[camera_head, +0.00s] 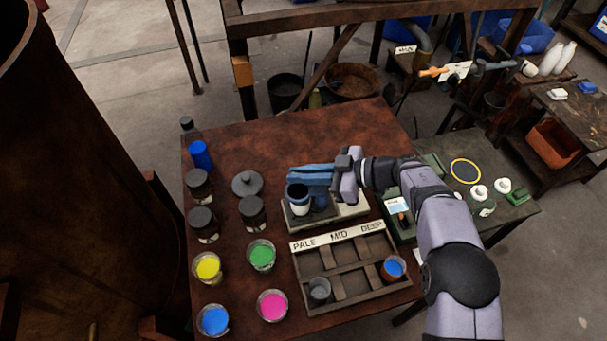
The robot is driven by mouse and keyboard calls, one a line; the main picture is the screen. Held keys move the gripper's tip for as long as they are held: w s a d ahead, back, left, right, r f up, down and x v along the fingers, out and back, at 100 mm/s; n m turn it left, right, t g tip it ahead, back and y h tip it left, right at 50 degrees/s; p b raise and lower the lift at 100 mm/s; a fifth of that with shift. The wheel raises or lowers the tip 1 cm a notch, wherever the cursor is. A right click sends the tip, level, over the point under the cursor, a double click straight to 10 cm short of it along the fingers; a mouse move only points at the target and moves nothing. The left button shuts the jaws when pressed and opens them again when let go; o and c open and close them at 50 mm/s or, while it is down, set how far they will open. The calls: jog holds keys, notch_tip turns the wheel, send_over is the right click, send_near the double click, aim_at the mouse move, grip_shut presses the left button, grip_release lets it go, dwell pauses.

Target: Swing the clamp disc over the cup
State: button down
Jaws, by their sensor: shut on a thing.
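The cup (296,207) is pale with a dark blue band. It stands upright on the left end of a grey-white base (345,213), and its dark opening shows. My gripper (304,174) reaches in from the right, with its blue-grey fingers just above and behind the cup's rim. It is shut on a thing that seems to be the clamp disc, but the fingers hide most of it. A dark part (322,212) stands on the base right beside the cup. I cannot tell whether it belongs to the clamp.
A divided wooden tray (350,300) marked PALE, MID and DEEP lies in front, holding a grey cup (319,290) and a blue-filled cup (395,268). Paint cups and dark-lidded jars (252,213) crowd the left. The rusty table's back is clear.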

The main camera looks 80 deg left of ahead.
aim_at(299, 186)
jog(key=shift+s+d+f+n+g+h+b, duration=0.1)
jog(key=shift+s+d+n+g+h+b, duration=0.2)
jog(key=shift+n+g+h+b, duration=0.75)
jog(key=shift+t+b, duration=0.45)
jog(key=shift+b, duration=0.35)
jog(key=shift+s+d+r+n+h+b, duration=0.2)
jog(key=shift+r+n+h+b, duration=0.1)
jog(key=shift+b, duration=0.1)
jog(key=c, duration=1.9)
grip_release()
jog(key=shift+o, duration=0.2)
jog(key=shift+w, duration=0.1)
notch_tip(299, 186, up, 10)
jog(key=p, duration=0.1)
jog(key=shift+f, duration=0.1)
